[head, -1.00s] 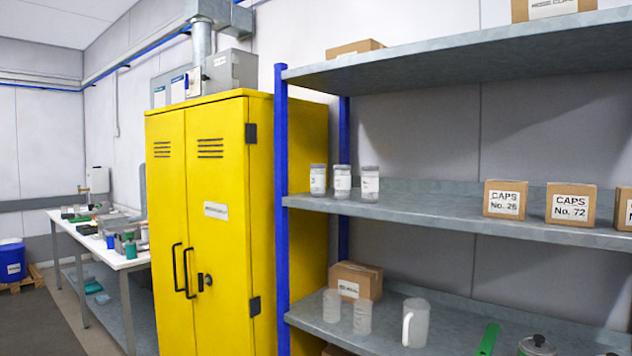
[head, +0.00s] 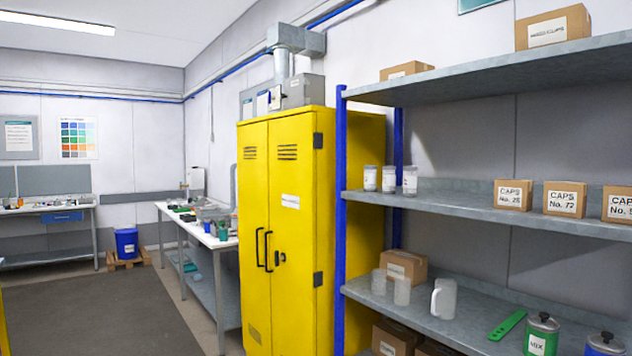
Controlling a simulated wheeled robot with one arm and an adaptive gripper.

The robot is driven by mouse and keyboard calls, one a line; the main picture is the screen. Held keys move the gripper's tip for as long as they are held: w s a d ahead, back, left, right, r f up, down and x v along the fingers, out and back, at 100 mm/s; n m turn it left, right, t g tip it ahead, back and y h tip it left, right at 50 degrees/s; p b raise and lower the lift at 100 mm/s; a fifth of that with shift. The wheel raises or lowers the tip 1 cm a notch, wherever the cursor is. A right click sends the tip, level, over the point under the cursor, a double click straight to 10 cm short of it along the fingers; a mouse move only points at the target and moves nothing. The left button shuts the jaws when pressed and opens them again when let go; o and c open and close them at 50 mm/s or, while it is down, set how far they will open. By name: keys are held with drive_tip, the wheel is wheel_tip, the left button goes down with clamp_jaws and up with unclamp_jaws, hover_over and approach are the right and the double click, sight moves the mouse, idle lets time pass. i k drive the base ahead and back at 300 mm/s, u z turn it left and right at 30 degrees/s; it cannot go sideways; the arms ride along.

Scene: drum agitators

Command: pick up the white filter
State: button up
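I cannot pick out a white filter in the head view. Small white and green items lie on the white bench (head: 172,208) beyond the yellow cabinet, too small to identify. Clear labelled jars (head: 389,179) stand on the middle shelf. Clear beakers (head: 402,291) and a whitish jug (head: 443,298) stand on the lower shelf. My gripper is not in view.
A closed yellow cabinet (head: 281,220) stands beside the grey shelf unit (head: 470,201). A blue bucket (head: 126,243) sits on a pallet at the back. The dark floor mat (head: 100,310) is clear.

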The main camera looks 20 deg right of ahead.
sight(370, 171)
drive_tip(key=u, duration=0.65)
drive_tip(key=i, duration=0.95)
drive_tip(key=u, duration=0.25)
drive_tip(key=i, duration=1.35)
drive_tip(key=z, duration=1.3)
drive_tip(key=i, duration=0.75)
drive_tip(key=z, duration=0.85)
